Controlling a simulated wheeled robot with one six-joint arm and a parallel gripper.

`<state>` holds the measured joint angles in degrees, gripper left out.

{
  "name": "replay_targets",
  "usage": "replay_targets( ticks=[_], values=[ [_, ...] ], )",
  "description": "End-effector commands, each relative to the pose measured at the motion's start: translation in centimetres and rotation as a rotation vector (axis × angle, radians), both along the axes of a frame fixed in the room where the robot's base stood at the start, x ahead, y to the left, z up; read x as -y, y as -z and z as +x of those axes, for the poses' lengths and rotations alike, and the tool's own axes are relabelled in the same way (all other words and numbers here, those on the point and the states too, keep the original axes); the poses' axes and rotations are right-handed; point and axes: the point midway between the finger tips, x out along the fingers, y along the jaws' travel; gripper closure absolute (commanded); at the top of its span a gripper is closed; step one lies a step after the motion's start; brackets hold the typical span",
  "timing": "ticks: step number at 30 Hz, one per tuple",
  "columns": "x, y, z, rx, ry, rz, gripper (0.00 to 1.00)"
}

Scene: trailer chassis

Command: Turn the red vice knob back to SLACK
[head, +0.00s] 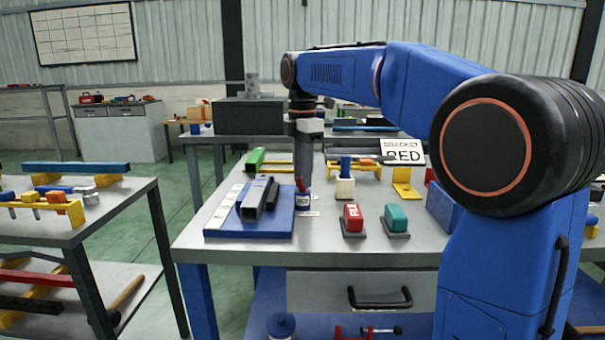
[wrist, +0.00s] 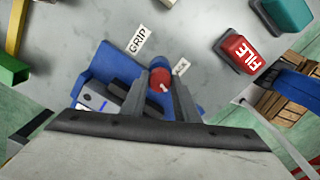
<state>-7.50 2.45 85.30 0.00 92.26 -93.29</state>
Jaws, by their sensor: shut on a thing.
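The red vice knob (wrist: 160,78) sits between the fingers of my gripper (wrist: 162,70) in the wrist view. The gripper is shut on it from above. A small white mark shows on the knob; which label it points at is hard to tell. A GRIP label (wrist: 138,40) lies above and left of the knob. A second label (wrist: 181,66), partly hidden by a finger, lies just right of it.
A blue plate (head: 222,230) with grey bars (head: 258,196) lies left of the vice. A red FILE block (head: 353,217) and a teal block (head: 396,217) stand to its right. The bench front is clear.

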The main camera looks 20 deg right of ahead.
Motion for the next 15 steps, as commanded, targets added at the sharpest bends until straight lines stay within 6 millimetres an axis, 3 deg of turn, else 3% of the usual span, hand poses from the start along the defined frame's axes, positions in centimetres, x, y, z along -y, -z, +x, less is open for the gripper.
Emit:
replay_targets(
  ticks=[15],
  values=[
    [0.01,-0.06,0.04,0.002,-0.270,-0.001,0.95]
  ],
)
